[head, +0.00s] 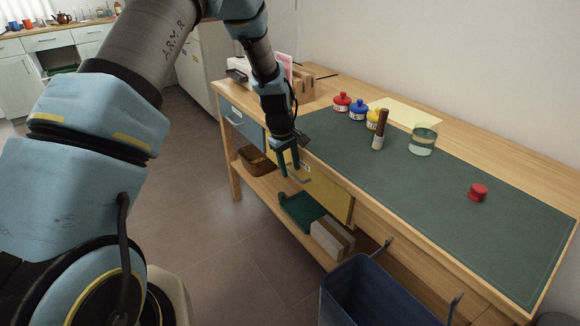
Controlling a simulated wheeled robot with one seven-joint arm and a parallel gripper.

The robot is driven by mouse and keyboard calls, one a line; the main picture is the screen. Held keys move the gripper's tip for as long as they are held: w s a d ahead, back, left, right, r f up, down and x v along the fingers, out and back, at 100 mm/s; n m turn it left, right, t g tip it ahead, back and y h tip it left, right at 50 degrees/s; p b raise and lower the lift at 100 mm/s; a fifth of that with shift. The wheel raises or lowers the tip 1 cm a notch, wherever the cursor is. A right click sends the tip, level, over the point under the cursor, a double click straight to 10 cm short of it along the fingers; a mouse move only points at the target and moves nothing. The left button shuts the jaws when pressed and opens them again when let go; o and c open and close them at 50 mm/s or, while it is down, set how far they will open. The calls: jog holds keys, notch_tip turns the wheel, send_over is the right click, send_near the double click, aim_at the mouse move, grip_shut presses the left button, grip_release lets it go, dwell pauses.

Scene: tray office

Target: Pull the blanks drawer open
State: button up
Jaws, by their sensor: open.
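A yellow drawer front (330,196) is set under the worktop, with a grey bar handle (300,180) and a small label too small to read. A blue-grey drawer front (240,124) with its own handle is further left. I cannot tell from the labels which is the blanks drawer. Both fronts look shut. My gripper (289,168) is open, pointing down in front of the yellow front, its fingers close to that handle. I cannot tell whether they touch it. The gripper hides part of the yellow front.
The worktop has a green mat (470,225) with a brush (380,130), a glass jar (423,140) and a red knob-like object (478,192). Ink bottles (342,102) stand behind. A lower shelf holds a green tray (300,210). A blue bin (365,290) stands in front.

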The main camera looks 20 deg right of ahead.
jog(key=shift+f, duration=0.25)
grip_shut()
dwell(1.4)
